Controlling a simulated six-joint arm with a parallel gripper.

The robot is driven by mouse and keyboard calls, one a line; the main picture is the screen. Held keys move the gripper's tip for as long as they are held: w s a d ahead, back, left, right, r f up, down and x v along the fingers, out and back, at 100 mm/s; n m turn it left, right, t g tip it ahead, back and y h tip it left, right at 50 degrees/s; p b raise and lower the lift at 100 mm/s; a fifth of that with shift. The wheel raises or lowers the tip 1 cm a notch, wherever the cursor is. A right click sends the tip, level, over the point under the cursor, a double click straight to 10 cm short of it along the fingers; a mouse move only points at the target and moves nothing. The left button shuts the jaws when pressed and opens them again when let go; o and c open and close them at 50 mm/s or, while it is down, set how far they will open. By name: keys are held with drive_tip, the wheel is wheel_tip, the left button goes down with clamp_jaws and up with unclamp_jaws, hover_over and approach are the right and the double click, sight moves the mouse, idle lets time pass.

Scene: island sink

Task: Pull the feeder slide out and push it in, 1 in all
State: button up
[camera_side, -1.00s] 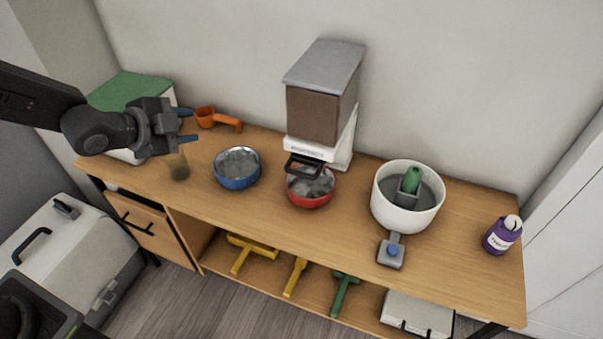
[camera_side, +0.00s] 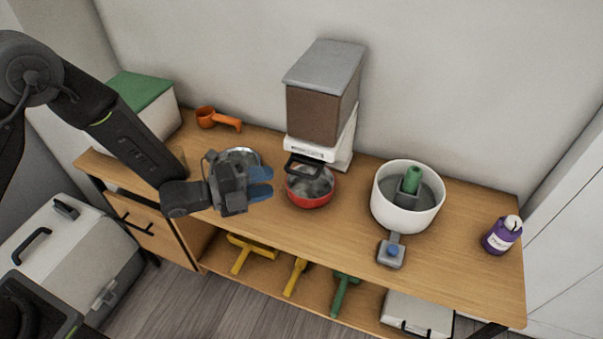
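The feeder (camera_side: 325,105) stands at the back middle of the bench, with a grey lid, a brown hopper and a white base. Its slide (camera_side: 303,165), with a black looped handle, sticks out at the front of the base over the red bowl (camera_side: 311,190). My gripper (camera_side: 262,183) is left of the red bowl, in front of the blue bowl (camera_side: 238,160), which it mostly hides. Its two blue fingertips point right toward the slide side, apart from the handle. A gap shows between the fingertips and nothing is seen between them.
A white pot (camera_side: 407,195) with a green piece inside stands right of the feeder. A grey block with a blue knob (camera_side: 391,250) is at the front edge. A purple bottle (camera_side: 502,235) is far right. An orange scoop (camera_side: 218,119) and a green-lidded box (camera_side: 140,95) are back left.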

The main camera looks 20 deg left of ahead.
sight(301, 173)
drive_tip(key=x, duration=0.8)
drive_tip(key=shift+w+d, duration=0.25)
drive_tip(key=shift+w, duration=0.05)
drive_tip(key=shift+c, duration=0.3)
clamp_jaws()
